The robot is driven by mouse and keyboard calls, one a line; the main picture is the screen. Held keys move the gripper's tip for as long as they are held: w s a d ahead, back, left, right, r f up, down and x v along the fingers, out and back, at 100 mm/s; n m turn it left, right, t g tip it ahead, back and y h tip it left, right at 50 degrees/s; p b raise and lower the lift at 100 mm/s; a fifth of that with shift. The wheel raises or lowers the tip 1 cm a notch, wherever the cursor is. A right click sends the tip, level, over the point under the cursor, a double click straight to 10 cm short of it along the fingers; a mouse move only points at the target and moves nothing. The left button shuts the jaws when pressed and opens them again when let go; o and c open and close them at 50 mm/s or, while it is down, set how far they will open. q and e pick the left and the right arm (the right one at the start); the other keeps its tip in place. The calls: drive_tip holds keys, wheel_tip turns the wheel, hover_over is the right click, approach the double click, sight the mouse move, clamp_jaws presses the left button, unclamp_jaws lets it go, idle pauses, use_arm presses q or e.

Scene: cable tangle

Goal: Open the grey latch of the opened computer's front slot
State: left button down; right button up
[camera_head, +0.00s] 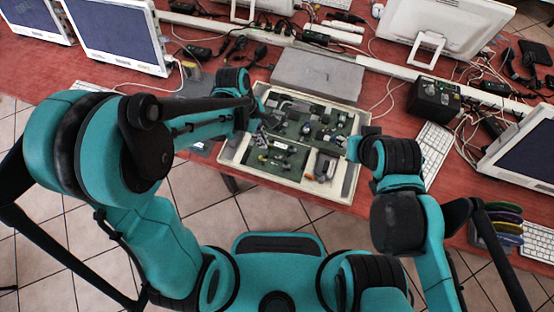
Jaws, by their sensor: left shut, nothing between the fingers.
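The opened computer (290,189) lies flat on the red table in the middle, a pale case with green circuit boards showing inside. The front slot and its grey latch are too small to make out for sure. A grey and brown block (323,167) sits inside near the front right. My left gripper (264,122) is over the left part of the case, shut, with nothing seen in it; its fingertips are small and dark against the boards. My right gripper (353,148) is at the case's right edge, mostly hidden by its wrist, so its fingers cannot be read.
A flat grey cover (318,77) lies behind the case. A black box (435,100) and a white keyboard (428,153) stand to the right. Monitors (115,35) and loose cables surround the work area. Coloured discs in a rack (497,226) sit at the front right.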

sight(284, 166)
use_arm(q)
drive_tip(key=b+x, duration=0.4)
drive_tip(key=x, duration=0.6)
drive_tip(key=shift+f, duration=0.1)
drive_tip(key=d, duration=0.1)
drive_tip(key=s+d+b, duration=0.1)
drive_tip(key=d, duration=0.1)
drive_tip(key=shift+s+d, duration=0.15)
drive_tip(key=shift+d, duration=0.3)
